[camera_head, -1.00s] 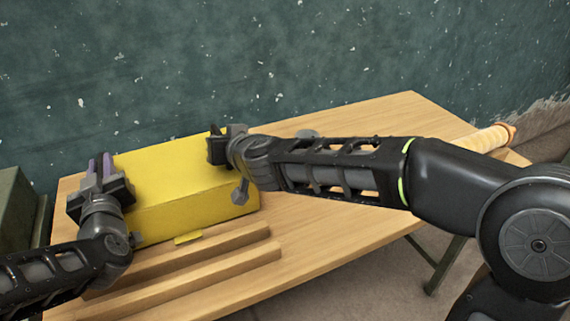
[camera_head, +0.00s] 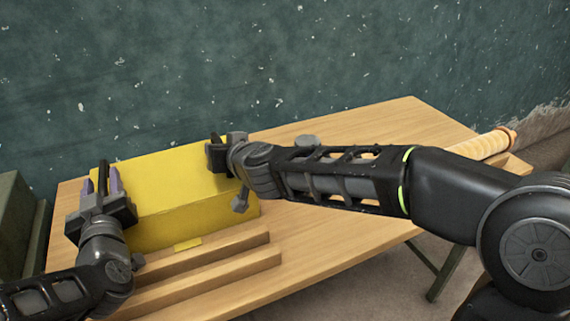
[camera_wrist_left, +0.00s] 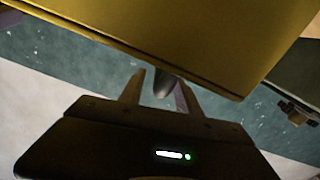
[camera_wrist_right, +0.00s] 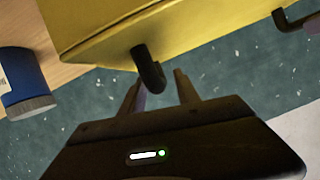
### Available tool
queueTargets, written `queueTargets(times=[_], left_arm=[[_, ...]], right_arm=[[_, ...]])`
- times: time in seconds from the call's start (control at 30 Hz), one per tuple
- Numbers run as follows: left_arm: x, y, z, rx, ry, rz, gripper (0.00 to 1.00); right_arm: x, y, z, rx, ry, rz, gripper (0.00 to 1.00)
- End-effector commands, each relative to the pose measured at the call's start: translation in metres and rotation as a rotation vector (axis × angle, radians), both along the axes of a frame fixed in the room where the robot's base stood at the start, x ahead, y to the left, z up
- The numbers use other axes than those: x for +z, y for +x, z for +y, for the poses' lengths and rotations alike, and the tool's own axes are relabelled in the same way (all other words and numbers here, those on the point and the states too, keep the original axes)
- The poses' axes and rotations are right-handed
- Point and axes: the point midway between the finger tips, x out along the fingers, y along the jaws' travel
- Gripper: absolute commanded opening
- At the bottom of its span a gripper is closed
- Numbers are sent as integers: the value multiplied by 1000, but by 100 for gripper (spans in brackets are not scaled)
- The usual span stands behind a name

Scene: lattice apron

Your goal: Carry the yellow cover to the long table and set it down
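The yellow cover (camera_head: 190,180) is a box shape lying on the wooden long table (camera_head: 340,240), with a small yellow tab at its front. My left gripper (camera_head: 102,180) is at its left end. Its fingers stand apart on either side of a dark handle (camera_wrist_left: 162,84), with gaps showing in the left wrist view. My right gripper (camera_head: 214,150) is at the cover's right end, partly hidden by its own wrist. In the right wrist view its fingers (camera_wrist_right: 160,85) are apart, with a dark handle (camera_wrist_right: 148,68) between them.
Two wooden strips (camera_head: 215,262) lie in front of the cover. A blue can (camera_wrist_right: 25,82) stands near it in the right wrist view. A tan roll (camera_head: 488,143) lies at the table's right end. A green case (camera_head: 14,225) stands left; a dark green wall is behind.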

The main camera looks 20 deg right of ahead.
Motion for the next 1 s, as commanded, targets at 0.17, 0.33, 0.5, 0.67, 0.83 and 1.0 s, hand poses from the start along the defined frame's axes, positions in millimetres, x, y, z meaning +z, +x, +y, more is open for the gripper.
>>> queueTargets(times=[0.17,0.33,0.5,0.67,0.83,1.0], left_arm=[[0,-28,-3,-1,0,-1,40],[0,-40,-4,-1,0,-1,40],[0,-40,-4,0,0,-1,40],[0,-40,-4,0,-1,-1,40],[0,-40,-3,0,-1,0,40],[0,-40,-3,0,-1,0,40]], right_arm=[[0,0,0,0,0,0,38],[0,0,0,0,0,0,38],[0,0,0,0,0,0,38],[0,-1,0,0,0,0,38],[6,-10,-2,0,2,-3,38],[16,-34,-6,0,4,-4,38]])
